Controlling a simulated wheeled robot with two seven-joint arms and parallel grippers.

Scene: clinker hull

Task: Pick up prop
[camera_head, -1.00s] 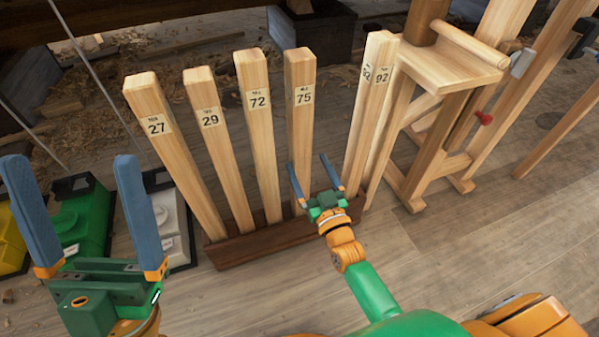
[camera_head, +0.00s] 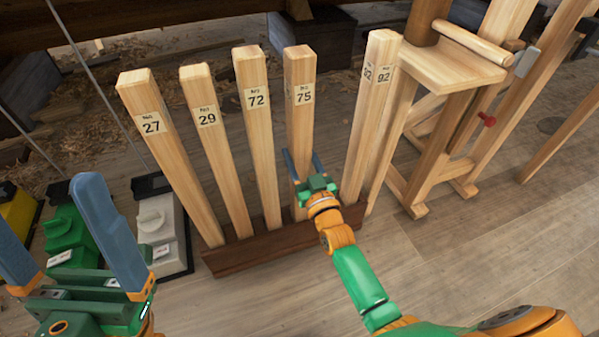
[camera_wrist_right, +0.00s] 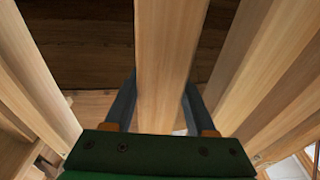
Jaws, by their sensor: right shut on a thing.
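Several upright wooden props stand in a dark wooden rack (camera_head: 270,244). They are labelled 27 (camera_head: 172,155), 29 (camera_head: 218,150), 72 (camera_head: 260,140), 75 (camera_head: 299,125) and 92 (camera_head: 372,110). My right gripper (camera_head: 305,166) is at prop 75, with its blue fingers on both sides of the post and shut on it. In the right wrist view the post (camera_wrist_right: 168,70) stands between the two dark fingers (camera_wrist_right: 158,105). The prop is upright and its foot is in the rack. My left gripper (camera_head: 55,235) is open and empty at the lower left.
A wooden trestle with a shelf (camera_head: 450,65) stands right of the rack, with a red knob (camera_head: 487,119) near it. Green (camera_head: 70,235) and white (camera_head: 160,225) boxes lie left of the rack. The floor at the front right is clear.

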